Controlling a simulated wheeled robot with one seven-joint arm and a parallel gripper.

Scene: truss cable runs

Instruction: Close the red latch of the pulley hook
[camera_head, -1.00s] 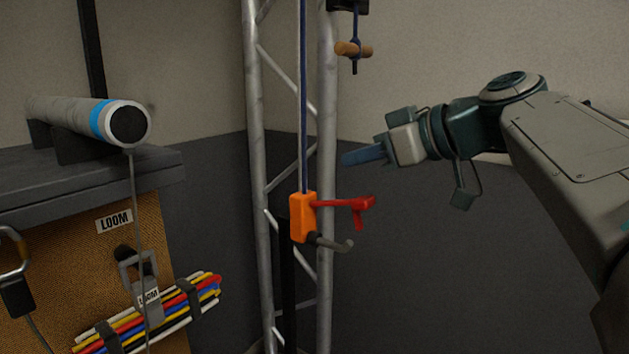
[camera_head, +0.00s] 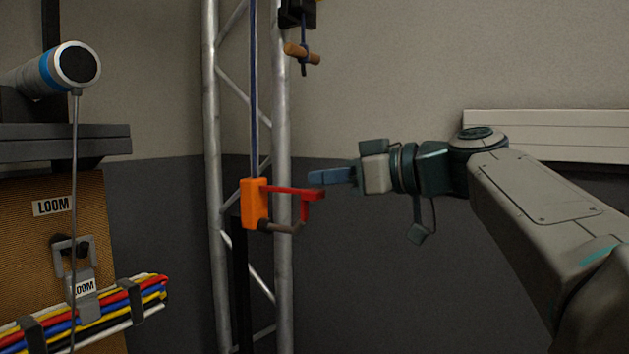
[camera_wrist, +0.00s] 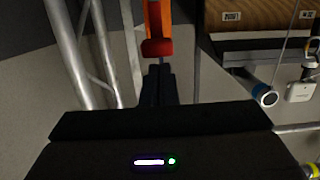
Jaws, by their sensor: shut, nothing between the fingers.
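The orange pulley hook block (camera_head: 255,203) hangs on a dark blue line in front of the truss. Its red latch (camera_head: 297,192) sticks out to the right, with its downturned tip close to the end of the grey hook (camera_head: 280,227); I cannot tell whether they touch. My gripper (camera_head: 318,177) is shut and empty, its blue fingers pointing left, with the tips just above and beside the latch's outer end. In the wrist view the red latch (camera_wrist: 157,48) shows just beyond my dark fingertips (camera_wrist: 157,72), with the orange block (camera_wrist: 157,18) behind it.
A metal truss (camera_head: 283,130) stands right behind the hook. A wooden toggle (camera_head: 302,54) hangs above. At the left are a board labelled LOOM (camera_head: 60,235), a bundle of coloured cables (camera_head: 100,307) and a grey roll (camera_head: 70,66) on a shelf.

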